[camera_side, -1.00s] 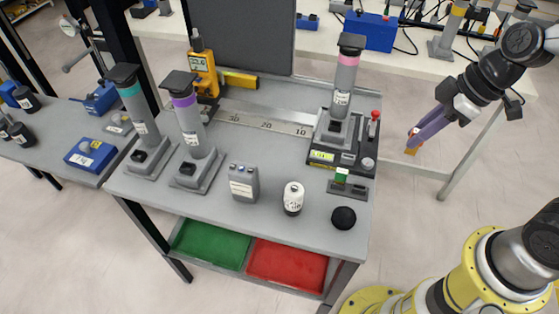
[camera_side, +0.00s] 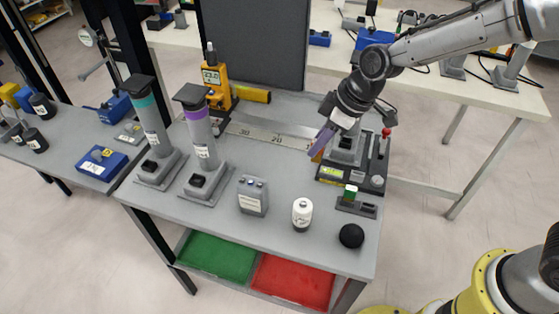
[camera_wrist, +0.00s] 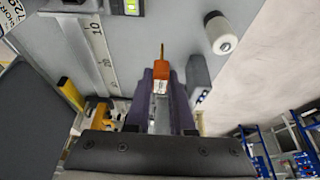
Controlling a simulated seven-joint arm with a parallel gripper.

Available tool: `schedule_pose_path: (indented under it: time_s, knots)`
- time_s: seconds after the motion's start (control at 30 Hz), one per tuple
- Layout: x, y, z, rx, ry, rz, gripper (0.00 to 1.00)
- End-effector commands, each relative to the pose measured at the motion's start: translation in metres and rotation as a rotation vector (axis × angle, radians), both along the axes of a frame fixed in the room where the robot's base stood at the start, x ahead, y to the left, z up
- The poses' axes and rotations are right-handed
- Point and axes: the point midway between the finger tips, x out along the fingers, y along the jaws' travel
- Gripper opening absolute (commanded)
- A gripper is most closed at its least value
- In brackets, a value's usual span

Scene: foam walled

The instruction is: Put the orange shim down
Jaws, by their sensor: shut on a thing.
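The orange shim (camera_wrist: 162,74) is held between the purple fingers of my gripper (camera_wrist: 161,88), with a white-marked block end and a thin tip pointing away from the fingers. In the side view, my gripper (camera_side: 320,144) hangs over the grey bench, tilted down to the left, beside the right-hand device. The shim (camera_side: 317,157) shows there as a small orange bit at the fingertips. It appears to be above the bench; I cannot tell how high. Much of the shim is hidden by the fingers in the side view.
The black-based device (camera_side: 346,172) stands close right of my gripper. Two grey columns (camera_side: 203,148) stand left, near a yellow gauge (camera_side: 213,82) and steel ruler (camera_side: 264,133). The middle bench is clear.

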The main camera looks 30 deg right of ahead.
Motion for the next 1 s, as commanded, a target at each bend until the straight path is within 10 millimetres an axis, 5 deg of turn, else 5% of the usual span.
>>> schedule_pose_path:
  time_s: [0.43, 1.0]
  knots:
    - [0.065, 0.030, -0.060, 0.000, 0.000, -0.001, 0.00]
    - [0.077, 0.035, -0.105, 0.000, -0.002, 0.001, 0.00]
